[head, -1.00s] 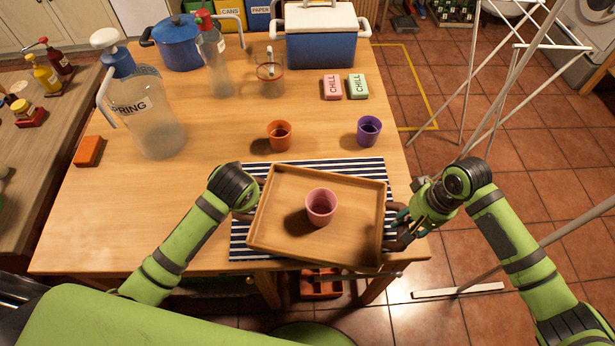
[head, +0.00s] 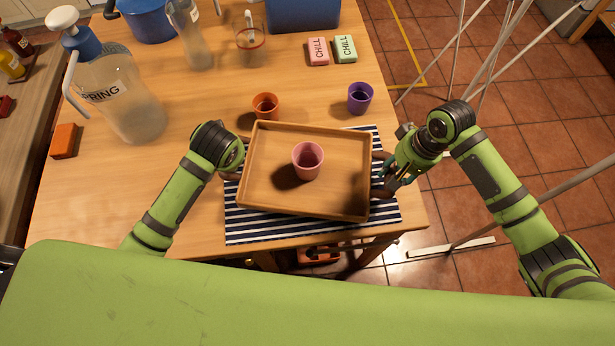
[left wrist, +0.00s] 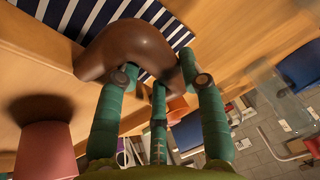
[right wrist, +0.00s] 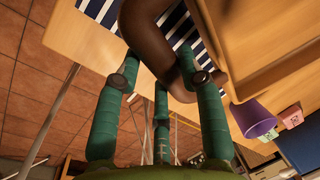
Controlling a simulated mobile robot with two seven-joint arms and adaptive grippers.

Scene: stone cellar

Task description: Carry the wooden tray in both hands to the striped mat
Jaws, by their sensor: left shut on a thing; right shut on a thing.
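The wooden tray (head: 275,192) is over the striped mat (head: 300,228), turned slightly against its stripes. Whether it touches the mat or hangs just above it, I cannot tell. A pink cup (head: 308,160) stands upright in the tray. My left gripper (head: 236,160) is shut on the tray's left handle, a brown loop (left wrist: 135,48) in the left wrist view. My right gripper (head: 384,180) is shut on the right handle, which shows in the right wrist view (right wrist: 140,25). The mat's far part is mostly hidden under the tray.
An orange cup (head: 265,106) stands close behind the tray, and a purple cup (head: 359,98) stands behind its right corner. Pink (head: 318,51) and green (head: 345,48) CHILL blocks lie farther back.

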